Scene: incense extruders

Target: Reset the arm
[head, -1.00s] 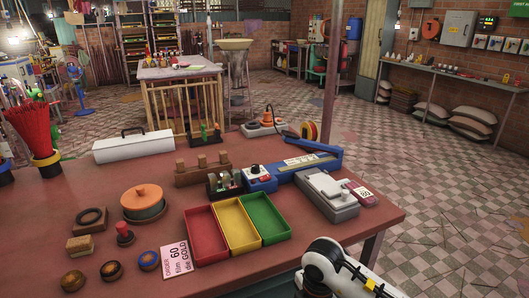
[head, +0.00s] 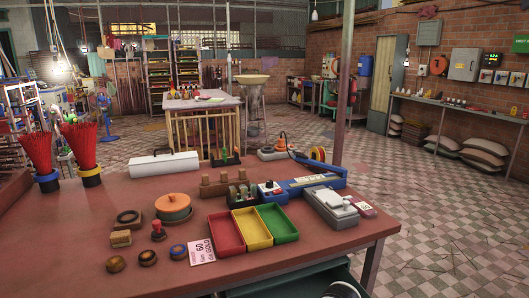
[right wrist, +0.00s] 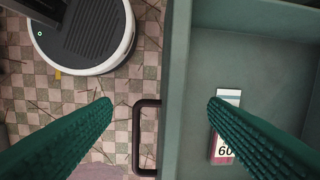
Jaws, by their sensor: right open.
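My right gripper (right wrist: 160,105) shows in the right wrist view, with its two green ribbed fingers wide apart and nothing between the tips. It is above an open grey-green drawer (right wrist: 245,60) and its dark bar handle (right wrist: 146,138). The right finger overlaps the drawer's inside; the left finger is over the tiled floor. A small white and red box marked 60 (right wrist: 222,152) lies in the drawer, partly hidden by the right finger. In the head view only a white piece of my right arm shows at the bottom edge. My left gripper is not in view.
The red-brown table (head: 100,225) holds red, yellow and green trays (head: 252,228), a pink order card (head: 201,251), a grey scale (head: 330,208) and several stamps and jars. The drawer (head: 318,280) juts out below the table's front edge.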

